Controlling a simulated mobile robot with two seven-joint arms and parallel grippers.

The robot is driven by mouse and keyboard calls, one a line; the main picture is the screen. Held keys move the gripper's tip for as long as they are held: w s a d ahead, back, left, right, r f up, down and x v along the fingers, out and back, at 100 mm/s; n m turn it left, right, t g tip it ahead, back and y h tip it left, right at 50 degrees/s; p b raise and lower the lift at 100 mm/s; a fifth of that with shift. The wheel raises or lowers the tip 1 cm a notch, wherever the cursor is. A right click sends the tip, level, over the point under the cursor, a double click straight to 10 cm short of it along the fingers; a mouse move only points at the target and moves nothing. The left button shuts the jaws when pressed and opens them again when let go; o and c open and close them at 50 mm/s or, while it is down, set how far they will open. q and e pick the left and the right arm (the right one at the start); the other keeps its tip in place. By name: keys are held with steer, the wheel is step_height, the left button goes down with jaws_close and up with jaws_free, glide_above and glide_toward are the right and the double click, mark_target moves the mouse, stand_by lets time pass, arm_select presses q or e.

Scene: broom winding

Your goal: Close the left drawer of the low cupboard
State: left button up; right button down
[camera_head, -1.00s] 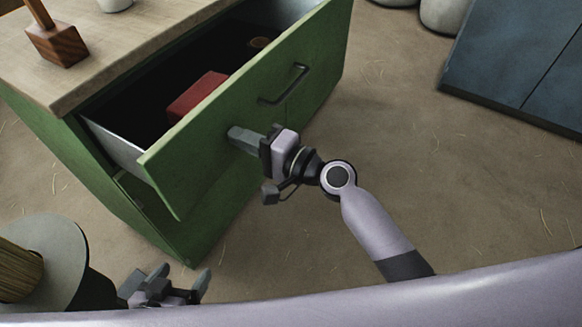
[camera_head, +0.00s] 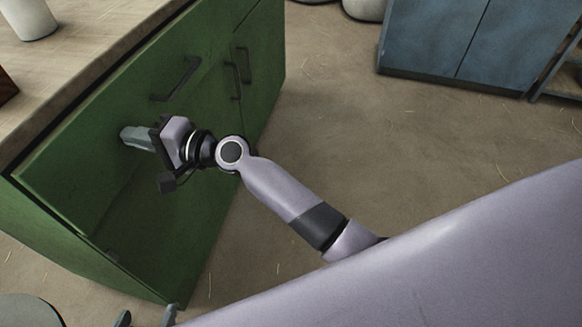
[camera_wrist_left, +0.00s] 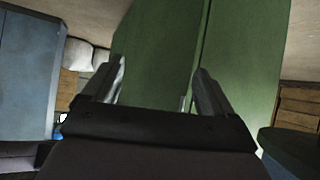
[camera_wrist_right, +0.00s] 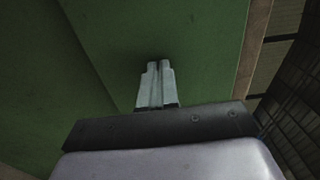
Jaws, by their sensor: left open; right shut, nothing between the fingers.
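The low cupboard is green with a wooden top (camera_head: 75,62). Its left drawer (camera_head: 110,120) has a dark bar handle (camera_head: 177,78), and its front now lies close along the cupboard face; a small remaining gap cannot be ruled out. My right gripper (camera_head: 124,136) is shut and empty, with its fingertips at the drawer front, left of and below the handle. In the right wrist view the shut fingers (camera_wrist_right: 155,66) point at the green front. My left gripper (camera_head: 147,318) is low at the bottom edge, mostly cut off. In the left wrist view its fingers (camera_wrist_left: 160,75) are apart with nothing between them.
A white pot (camera_head: 30,18) stands on the cupboard top. A blue cabinet (camera_head: 470,45) stands at the back right. A grey round surface (camera_head: 28,310) shows at the bottom left. The floor (camera_head: 330,125) between the cupboard and the blue cabinet is clear.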

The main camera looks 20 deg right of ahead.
arm_select(q)
steer(key=shift+w+d+r+t+b, duration=0.3)
steer(key=shift+w+d+r, duration=0.2)
steer(key=shift+w+r, duration=0.2)
arm_select(e)
steer(key=shift+x, duration=1.15)
steer(key=shift+r, duration=0.35)
arm_select(q)
steer(key=shift+s+a+f, duration=0.25)
steer(key=shift+s, duration=0.05)
